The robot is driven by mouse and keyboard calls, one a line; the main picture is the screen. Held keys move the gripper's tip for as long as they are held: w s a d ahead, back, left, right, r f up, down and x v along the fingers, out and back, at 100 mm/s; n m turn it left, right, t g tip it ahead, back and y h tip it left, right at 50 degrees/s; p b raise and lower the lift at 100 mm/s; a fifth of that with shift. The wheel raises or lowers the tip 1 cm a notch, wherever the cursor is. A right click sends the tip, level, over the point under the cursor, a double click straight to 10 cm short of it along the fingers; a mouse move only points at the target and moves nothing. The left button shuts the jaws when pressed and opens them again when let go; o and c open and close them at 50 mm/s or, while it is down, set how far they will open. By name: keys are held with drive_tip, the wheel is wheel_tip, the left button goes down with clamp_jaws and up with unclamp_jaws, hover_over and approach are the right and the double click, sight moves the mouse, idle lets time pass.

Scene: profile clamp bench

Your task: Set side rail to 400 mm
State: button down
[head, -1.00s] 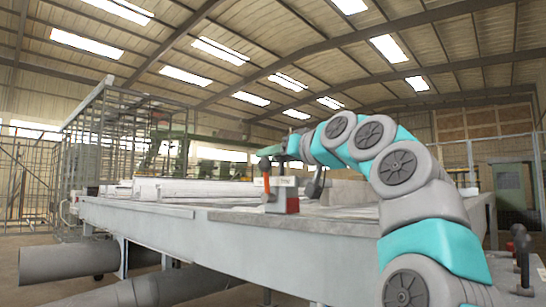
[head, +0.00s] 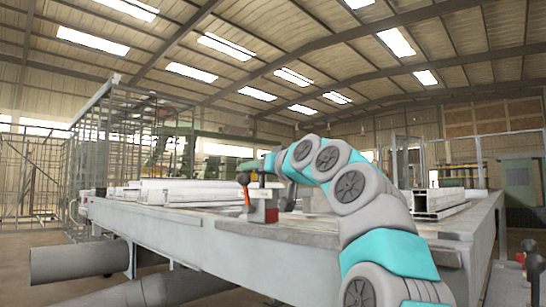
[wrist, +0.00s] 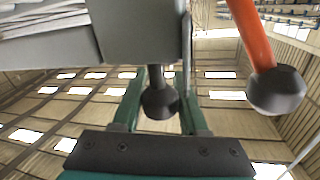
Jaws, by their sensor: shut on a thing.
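A small stop block (head: 264,211) with a red lower part and a grey upper part stands on the bench's near edge. An orange lever (head: 246,195) with a dark knob stands up from its left side. In the wrist view the block's grey body (wrist: 138,30) fills the top centre, and the orange lever (wrist: 250,35) ends in a black ball at right. My gripper (wrist: 160,112) has its two green fingers on either side of a black ball knob (wrist: 160,103) on a short stem, and is shut on it. In the head view my arm hides the fingertips (head: 287,190). No scale reading is legible.
The long grey bench (head: 150,222) carries stacked pale profiles (head: 185,192) at left and a hollow profile (head: 437,202) at right. Large pipes (head: 80,262) lie under it. A mesh cage (head: 100,165) stands at far left.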

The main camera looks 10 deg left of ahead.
drive_tip(key=s+a+p+x, duration=0.1)
drive_tip(key=p+x, duration=0.2)
drive_tip(key=x, duration=0.4)
drive_tip(key=shift+a+r, duration=0.15)
drive_tip(key=shift+r, duration=0.05)
drive_tip(key=shift+w, duration=0.1)
drive_tip(key=shift+c, duration=2.2)
unclamp_jaws()
drive_tip(key=shift+w+a+f, duration=0.1)
drive_tip(key=shift+f, duration=0.05)
drive_tip(key=shift+b+v, duration=1.3)
drive_tip(key=shift+v, duration=2.6)
